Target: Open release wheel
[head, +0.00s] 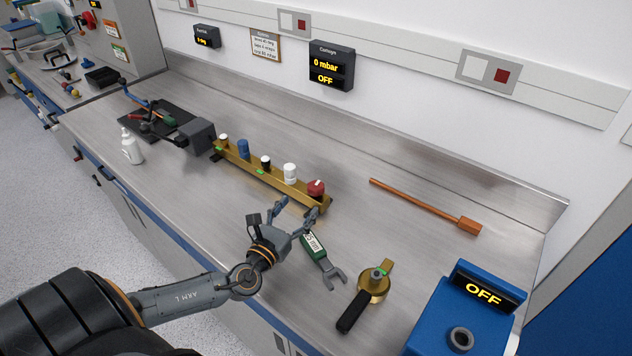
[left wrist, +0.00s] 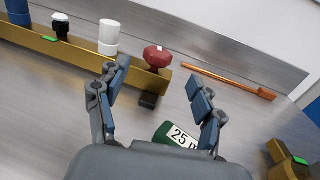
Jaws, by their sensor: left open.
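A red wheel-like knob (head: 316,187) sits at the right end of a brass manifold bar (head: 262,178) on the bench; I take it to be the release wheel. It also shows in the left wrist view (left wrist: 157,55), just beyond and between my fingertips. My left gripper (head: 297,207) is open and empty, in front of the bar's right end. Its two spread fingers show in the left wrist view (left wrist: 157,80). I cannot tell whether a fingertip touches the bar. My right gripper is not in view.
A green-handled wrench (head: 315,246) marked 25 mm lies close beside the left gripper. A brass valve with a black handle (head: 372,286) is further right, near a blue box (head: 464,315) reading OFF. A copper rod (head: 425,205) lies behind. Other knobs line the bar.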

